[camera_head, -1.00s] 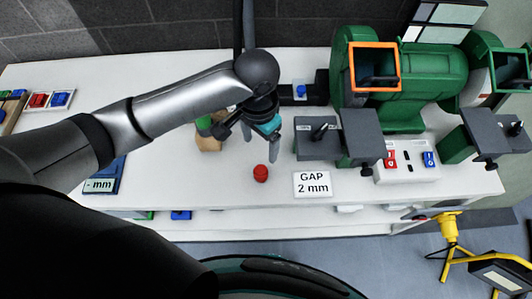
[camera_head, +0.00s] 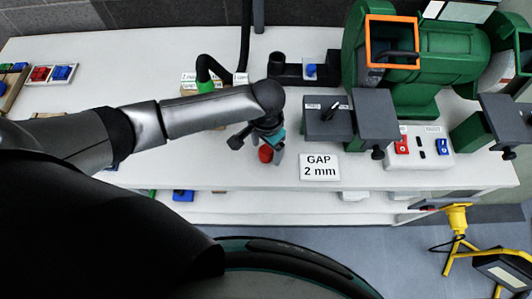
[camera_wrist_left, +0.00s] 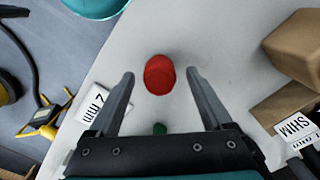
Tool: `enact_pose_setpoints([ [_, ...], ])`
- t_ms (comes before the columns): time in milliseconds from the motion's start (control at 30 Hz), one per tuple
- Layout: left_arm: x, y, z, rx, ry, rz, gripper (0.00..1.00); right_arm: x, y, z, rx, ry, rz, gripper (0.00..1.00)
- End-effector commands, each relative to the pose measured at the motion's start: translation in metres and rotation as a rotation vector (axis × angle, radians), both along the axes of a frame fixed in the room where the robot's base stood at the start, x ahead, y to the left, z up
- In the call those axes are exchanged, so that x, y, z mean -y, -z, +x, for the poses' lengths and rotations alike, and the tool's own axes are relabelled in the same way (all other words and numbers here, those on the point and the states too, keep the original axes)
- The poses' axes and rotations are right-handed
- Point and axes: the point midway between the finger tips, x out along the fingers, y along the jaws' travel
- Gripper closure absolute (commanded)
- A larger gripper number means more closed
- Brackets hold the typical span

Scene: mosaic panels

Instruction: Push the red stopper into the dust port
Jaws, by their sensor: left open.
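The red stopper (camera_head: 265,154) stands on the white bench near its front edge, left of the "GAP 2 mm" card. In the left wrist view the stopper (camera_wrist_left: 159,75) sits between the fingertips, with a gap on each side. My left gripper (camera_head: 268,160) is open, comes down over the stopper and partly hides it in the head view. The left gripper (camera_wrist_left: 160,75) holds nothing. A black fitting with an upright round pipe (camera_head: 277,62) is at the back of the bench; I cannot tell if it is the dust port. My right gripper is not in view.
A green bench grinder (camera_head: 405,90) with grey rests and an orange-framed guard (camera_head: 392,42) stands at the right. The "GAP 2 mm" card (camera_head: 320,167) lies close to my gripper. A switch box (camera_head: 422,146) is farther right.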

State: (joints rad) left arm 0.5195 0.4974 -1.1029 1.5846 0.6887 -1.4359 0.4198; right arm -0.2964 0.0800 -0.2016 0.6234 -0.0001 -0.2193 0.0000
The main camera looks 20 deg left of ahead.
Motion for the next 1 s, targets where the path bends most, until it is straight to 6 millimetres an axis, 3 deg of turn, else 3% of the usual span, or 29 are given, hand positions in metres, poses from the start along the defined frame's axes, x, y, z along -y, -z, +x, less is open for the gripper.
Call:
enact_pose_setpoints([
  [100,0.0004,0.0130,-0.0006,-0.001,0.001,0.000,0.17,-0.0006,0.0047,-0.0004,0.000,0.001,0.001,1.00],
  [367,0.0002,0.0144,-0.0004,0.001,0.002,0.000,0.17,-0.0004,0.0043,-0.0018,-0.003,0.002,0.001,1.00],
  [1000,-0.0001,0.0141,-0.0003,0.001,0.001,0.000,0.88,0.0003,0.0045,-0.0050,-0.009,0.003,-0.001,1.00],
])
